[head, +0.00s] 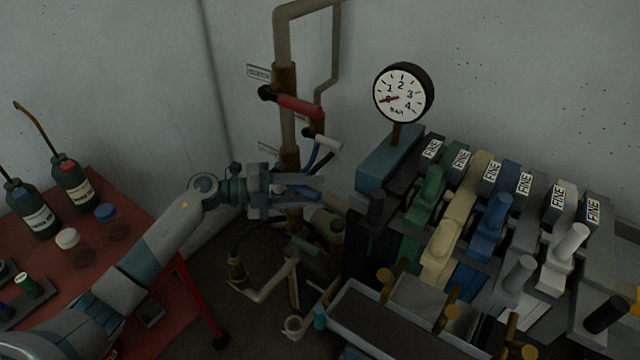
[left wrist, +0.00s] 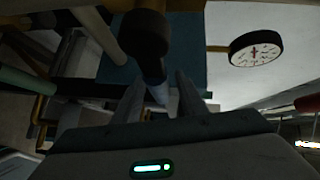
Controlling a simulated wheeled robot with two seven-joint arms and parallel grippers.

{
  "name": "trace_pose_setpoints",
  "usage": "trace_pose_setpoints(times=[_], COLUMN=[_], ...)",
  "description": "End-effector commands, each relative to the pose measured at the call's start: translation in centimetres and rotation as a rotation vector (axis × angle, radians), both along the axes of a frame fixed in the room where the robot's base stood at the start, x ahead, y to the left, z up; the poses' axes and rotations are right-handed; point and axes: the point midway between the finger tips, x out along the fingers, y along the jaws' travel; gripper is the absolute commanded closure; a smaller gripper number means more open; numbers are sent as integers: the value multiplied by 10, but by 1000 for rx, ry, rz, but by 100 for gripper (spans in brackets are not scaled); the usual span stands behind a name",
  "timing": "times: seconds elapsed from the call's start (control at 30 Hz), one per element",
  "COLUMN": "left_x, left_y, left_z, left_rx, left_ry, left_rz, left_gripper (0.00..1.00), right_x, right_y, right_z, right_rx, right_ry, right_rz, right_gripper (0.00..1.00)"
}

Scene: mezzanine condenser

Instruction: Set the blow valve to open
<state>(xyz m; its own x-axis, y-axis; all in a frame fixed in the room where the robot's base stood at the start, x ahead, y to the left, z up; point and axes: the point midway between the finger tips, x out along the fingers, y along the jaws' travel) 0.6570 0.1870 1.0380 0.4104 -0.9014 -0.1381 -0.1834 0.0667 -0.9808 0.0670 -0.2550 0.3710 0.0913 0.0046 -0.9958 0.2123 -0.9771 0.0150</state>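A vertical brown pipe stands in the corner with several lever valves; I cannot read which one is the blow valve. The top valve has a red lever (head: 297,105) pointing right and slightly down. Below it are a white-tipped lever (head: 324,141) and a blue lever (head: 312,157). My left gripper (head: 318,190) is in front of the pipe, just below the blue lever. In the left wrist view its fingers (left wrist: 160,100) are apart, with a dark round part and a bluish bar (left wrist: 153,68) in front of and between them; contact is unclear. My right gripper is out of view.
A round gauge (head: 403,93) stands on a blue box (head: 388,165). A bank of coloured levers tagged FINE (head: 491,171) fills the right. A red table (head: 100,255) with bottles is at left. Lower pipes and a grey trough (head: 385,320) lie below the gripper.

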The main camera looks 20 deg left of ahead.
Motion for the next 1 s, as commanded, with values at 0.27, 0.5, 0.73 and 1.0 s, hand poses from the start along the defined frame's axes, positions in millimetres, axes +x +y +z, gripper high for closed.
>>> trace_pose_setpoints(times=[0.27, 0.5, 0.73, 1.0], left_x=[10, 10, 10, 10], left_y=[-21, -22, -22, -22], left_z=[-3, -4, -4, -4], left_rx=[0, 0, 0, -3], left_ry=[1, 0, 0, 2], left_rz=[0, 1, 1, 1], left_gripper=[62, 62, 93, 100], right_x=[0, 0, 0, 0], right_y=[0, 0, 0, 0], right_z=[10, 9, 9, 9], right_rx=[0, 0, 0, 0], right_ry=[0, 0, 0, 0], right_rz=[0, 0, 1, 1], right_gripper=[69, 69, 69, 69])
